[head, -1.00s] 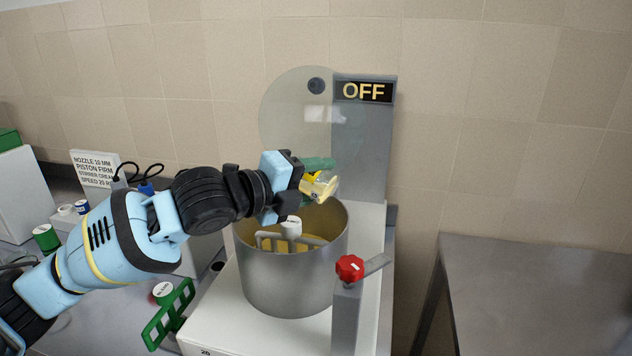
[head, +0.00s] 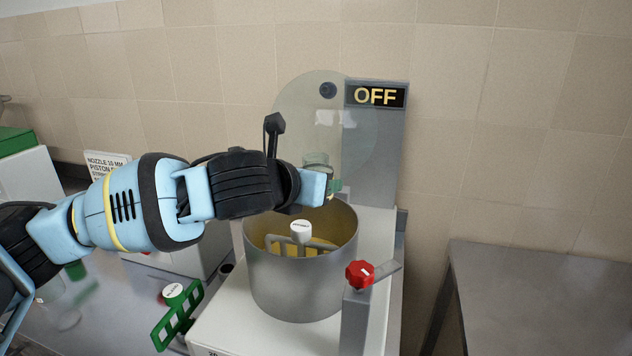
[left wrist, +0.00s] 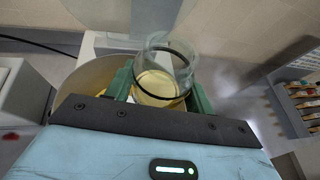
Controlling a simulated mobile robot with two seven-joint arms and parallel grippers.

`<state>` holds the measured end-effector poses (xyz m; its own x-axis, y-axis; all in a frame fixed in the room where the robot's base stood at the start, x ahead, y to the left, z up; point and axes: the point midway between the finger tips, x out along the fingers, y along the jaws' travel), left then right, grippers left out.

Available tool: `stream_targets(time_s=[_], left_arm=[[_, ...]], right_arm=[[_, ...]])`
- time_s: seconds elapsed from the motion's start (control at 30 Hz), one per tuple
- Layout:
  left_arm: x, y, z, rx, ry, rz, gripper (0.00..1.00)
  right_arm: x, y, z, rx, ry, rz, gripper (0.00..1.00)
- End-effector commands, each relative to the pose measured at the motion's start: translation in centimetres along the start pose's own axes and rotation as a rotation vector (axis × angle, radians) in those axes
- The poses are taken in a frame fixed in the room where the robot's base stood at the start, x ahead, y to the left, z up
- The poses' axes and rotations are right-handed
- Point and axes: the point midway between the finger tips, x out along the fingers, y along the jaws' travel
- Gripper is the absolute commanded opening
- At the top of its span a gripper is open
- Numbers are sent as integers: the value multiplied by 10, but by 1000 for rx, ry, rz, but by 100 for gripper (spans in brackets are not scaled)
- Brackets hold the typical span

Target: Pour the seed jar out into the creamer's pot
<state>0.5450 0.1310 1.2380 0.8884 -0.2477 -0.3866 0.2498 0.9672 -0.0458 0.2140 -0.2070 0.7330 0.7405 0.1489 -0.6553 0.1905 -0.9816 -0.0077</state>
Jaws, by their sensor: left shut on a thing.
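My left gripper (head: 328,186) is shut on a clear glass jar (head: 316,160), the seed jar. It holds the jar about upright, above the back rim of the creamer's pot (head: 300,285). In the left wrist view the jar (left wrist: 168,58) sits between the green fingers (left wrist: 203,100); pale yellow shows at its base, but I cannot tell whether it is inside or seen through the glass. The steel pot holds a yellow mass (head: 272,243) around a grey beater with a white hub (head: 300,229). My right gripper is not in view.
The creamer's column shows an OFF sign (head: 376,96), with a clear round guard (head: 305,120) beside it. A red knob (head: 359,274) stands at the pot's front right. A green frame (head: 178,318) lies at the left. A bare steel table (head: 540,300) stands at the right.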

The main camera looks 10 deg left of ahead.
Motion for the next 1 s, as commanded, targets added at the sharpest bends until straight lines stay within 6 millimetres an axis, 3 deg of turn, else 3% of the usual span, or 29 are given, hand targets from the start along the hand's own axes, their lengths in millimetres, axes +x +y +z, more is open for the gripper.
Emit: stream_targets(time_s=[0.6,1.0], left_arm=[[-18,-2,44,-4,-5,-1,24],[-20,-2,47,-4,-3,-2,24]], right_arm=[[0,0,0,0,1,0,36],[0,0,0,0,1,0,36]])
